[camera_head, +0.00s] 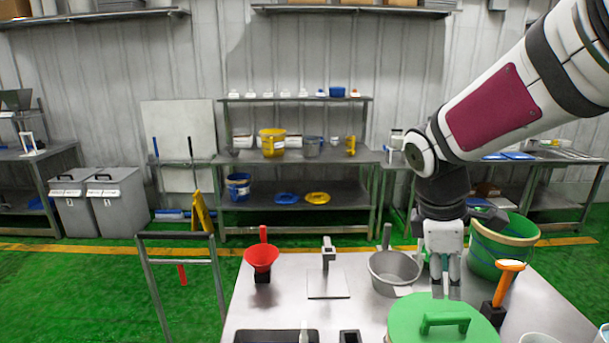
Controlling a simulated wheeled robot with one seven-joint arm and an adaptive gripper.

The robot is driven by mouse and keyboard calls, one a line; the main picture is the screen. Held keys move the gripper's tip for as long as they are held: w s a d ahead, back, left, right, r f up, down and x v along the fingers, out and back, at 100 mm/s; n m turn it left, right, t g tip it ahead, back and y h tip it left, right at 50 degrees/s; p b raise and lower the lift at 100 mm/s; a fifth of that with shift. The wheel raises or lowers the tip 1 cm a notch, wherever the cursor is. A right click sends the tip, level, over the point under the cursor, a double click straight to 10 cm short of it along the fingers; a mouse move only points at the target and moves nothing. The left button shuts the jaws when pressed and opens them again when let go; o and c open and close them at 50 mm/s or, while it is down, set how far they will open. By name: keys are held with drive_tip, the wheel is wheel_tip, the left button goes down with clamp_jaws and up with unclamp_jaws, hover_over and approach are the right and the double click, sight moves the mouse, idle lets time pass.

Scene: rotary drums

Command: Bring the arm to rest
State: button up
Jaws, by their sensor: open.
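My gripper (445,278) points down over the right half of the metal table (262,310), above and behind the green lid (408,325). Its fingers are open, and I see nothing held between them. My white arm with a dark red panel (495,108) reaches in from the upper right. A grey metal pot (392,270) with an upright handle stands just left of the gripper. A green bucket (502,249) stands just right of and behind it. The gap between the fingertips and the things below is hard to judge.
An orange-topped tool (508,275) stands upright in a black holder at right. A grey metal frame (182,270) stands left of the table. Shelving (262,184) lines the back wall.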

drive_tip(key=s+a+r+m+t+y, duration=0.1)
drive_tip(key=s+a+r+m+t, duration=0.1)
drive_tip(key=s+m, duration=0.4)
drive_tip(key=s+a+r+m+t+y, duration=0.2)
drive_tip(key=s+a+r+m, duration=0.2)
drive_tip(key=s+m, duration=0.3)
drive_tip(key=shift+s+r+t, duration=0.3)
drive_tip(key=shift+s+r, duration=0.2)
drive_tip(key=shift+s, duration=0.95)
